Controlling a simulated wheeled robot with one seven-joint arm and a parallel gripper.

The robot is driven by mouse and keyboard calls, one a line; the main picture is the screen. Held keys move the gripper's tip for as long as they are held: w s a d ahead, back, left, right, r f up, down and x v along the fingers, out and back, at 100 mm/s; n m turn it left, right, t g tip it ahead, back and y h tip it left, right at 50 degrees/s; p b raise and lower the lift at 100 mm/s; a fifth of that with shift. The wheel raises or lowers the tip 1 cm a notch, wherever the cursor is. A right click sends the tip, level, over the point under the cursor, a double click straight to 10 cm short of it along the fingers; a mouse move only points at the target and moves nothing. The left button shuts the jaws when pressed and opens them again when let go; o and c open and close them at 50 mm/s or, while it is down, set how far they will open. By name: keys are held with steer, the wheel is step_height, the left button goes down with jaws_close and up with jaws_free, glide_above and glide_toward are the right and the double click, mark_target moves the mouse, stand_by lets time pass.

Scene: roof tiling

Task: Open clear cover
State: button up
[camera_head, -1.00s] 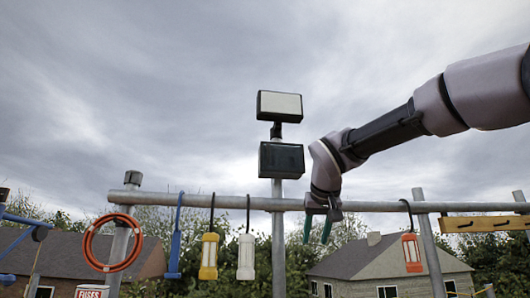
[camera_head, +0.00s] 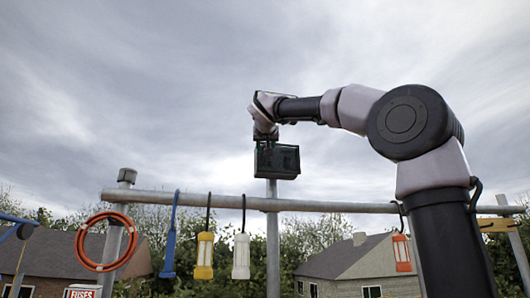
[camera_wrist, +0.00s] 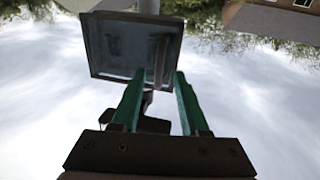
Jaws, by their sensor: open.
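The dark box with the glassy clear cover (camera_head: 277,160) is mounted on the upright pole. In the wrist view its cover (camera_wrist: 110,48) shows as a framed, see-through grey panel, and it looks closed. My gripper (camera_head: 265,143) points down at the top edge of the box. In the wrist view my gripper (camera_wrist: 157,76) is open, its two green fingers apart with their tips overlapping the cover's edge. I cannot tell whether they touch it. Nothing is held between the fingers.
The pole (camera_head: 273,245) meets a horizontal rail (camera_head: 330,205). An orange cable coil (camera_head: 105,242), a blue tool (camera_head: 170,240), a yellow lamp (camera_head: 205,255), a white lamp (camera_head: 241,256) and an orange lamp (camera_head: 402,254) hang along it. Open sky surrounds the box.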

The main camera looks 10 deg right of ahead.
steer(key=w, duration=0.3)
steer(key=shift+w+d, duration=0.1)
steer(key=shift+d, duration=0.3)
jaws_close()
stand_by(1.1)
